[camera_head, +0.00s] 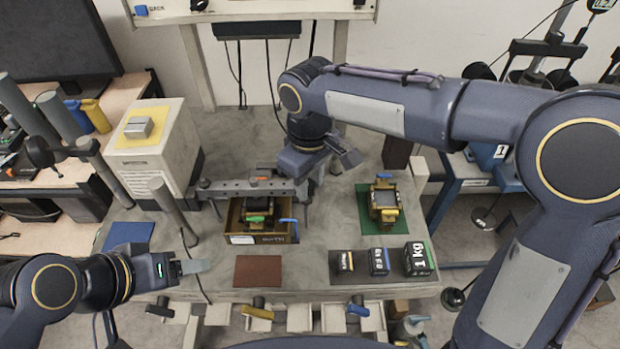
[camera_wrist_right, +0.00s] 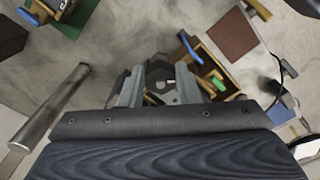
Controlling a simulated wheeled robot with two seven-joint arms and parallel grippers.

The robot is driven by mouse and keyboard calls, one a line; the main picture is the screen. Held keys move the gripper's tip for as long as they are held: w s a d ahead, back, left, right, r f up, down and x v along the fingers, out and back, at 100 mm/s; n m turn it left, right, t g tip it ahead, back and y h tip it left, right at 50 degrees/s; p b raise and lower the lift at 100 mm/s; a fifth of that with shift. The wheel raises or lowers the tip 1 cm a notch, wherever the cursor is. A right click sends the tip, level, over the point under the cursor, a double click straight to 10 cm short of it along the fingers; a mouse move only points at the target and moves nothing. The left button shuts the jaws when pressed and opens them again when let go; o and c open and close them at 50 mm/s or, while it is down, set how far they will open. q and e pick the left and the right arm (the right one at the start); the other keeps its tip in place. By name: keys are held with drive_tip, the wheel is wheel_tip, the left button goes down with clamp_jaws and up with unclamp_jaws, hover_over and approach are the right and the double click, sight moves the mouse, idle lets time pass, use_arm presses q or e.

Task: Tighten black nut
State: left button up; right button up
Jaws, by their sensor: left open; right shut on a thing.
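A frame with a black top and green and yellow parts (camera_head: 258,213) sits in a brown open box (camera_head: 270,239), with a blue lever (camera_head: 289,220) at its right side. My right gripper (camera_wrist_right: 160,85) reaches over this frame from above. Its jaws are shut on a dark part, apparently the black nut (camera_wrist_right: 160,70), mostly hidden between the fingers. The blue lever (camera_wrist_right: 190,47) also shows beside the fingers in the wrist view. My left gripper (camera_head: 192,267) is open and empty over the front left of the bench, apart from the box.
A second yellow-brown frame (camera_head: 384,203) stands on a green mat (camera_head: 362,207) at right. Several black weights (camera_head: 417,259) stand at the front right. A brown mat (camera_head: 258,271) lies bare before the box. A metal post (camera_head: 173,208) rises left of the box, near a blue mat (camera_head: 128,233).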

sight(309, 186)
drive_tip(key=shift+m, duration=0.5)
drive_tip(key=o, duration=1)
wheel_tip(309, 186, up, 8)
drive_tip(key=shift+f, duration=0.1)
